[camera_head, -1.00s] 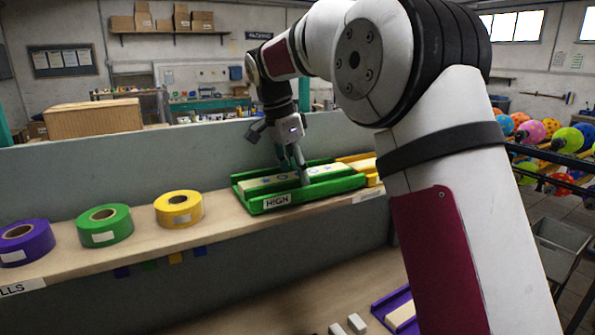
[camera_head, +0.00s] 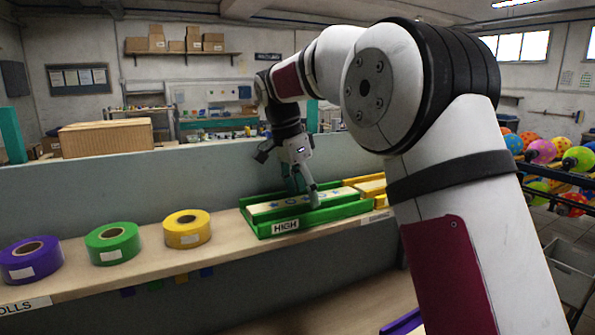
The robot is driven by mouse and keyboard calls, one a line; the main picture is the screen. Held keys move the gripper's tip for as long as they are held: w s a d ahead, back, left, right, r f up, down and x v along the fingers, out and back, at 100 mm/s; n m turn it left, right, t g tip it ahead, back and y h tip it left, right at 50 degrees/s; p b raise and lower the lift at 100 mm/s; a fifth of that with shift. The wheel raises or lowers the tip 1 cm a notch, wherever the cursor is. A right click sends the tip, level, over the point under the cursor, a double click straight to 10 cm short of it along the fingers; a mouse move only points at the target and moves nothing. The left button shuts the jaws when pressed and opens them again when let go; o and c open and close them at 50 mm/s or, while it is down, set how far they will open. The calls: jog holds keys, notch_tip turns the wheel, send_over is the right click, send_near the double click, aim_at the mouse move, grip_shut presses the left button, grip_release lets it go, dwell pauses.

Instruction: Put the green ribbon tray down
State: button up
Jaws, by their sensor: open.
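The green ribbon tray (camera_head: 262,228) sits on the wooden shelf, right of the ribbon rolls. It has a white "HIGH" label on its front and a pale insert with blue marks inside. My gripper (camera_head: 302,194) is over the tray, pointing down, its fingers at the tray's inside and near wall. The fingers are apart. I cannot tell whether a finger touches the tray.
Purple (camera_head: 30,260), green (camera_head: 113,243) and yellow (camera_head: 187,229) ribbon rolls stand in a row on the shelf (camera_head: 150,262) to the left. A yellow tray (camera_head: 371,187) is close on the right. A grey panel (camera_head: 120,190) rises behind.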

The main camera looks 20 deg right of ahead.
jog(key=b+v, duration=0.2)
jog(key=v, duration=0.9)
jog(key=s+d+n+t+y, duration=0.1)
jog(key=s+d+n+t, duration=0.1)
jog(key=s+n, duration=0.5)
jog(key=s+f+n+t+y, duration=0.1)
jog(key=s+f+n, duration=0.3)
jog(key=s+f, duration=0.4)
jog(key=s+d+f+n+t+y, duration=0.1)
jog(key=s+f+n, duration=0.3)
jog(key=s, duration=1.3)
notch_tip(320, 180, down, 4)
jog(key=shift+d+f+n+t, duration=0.1)
jog(key=shift+d+n+t, duration=0.05)
jog(key=shift+n+t, duration=0.25)
jog(key=shift+s, duration=0.1)
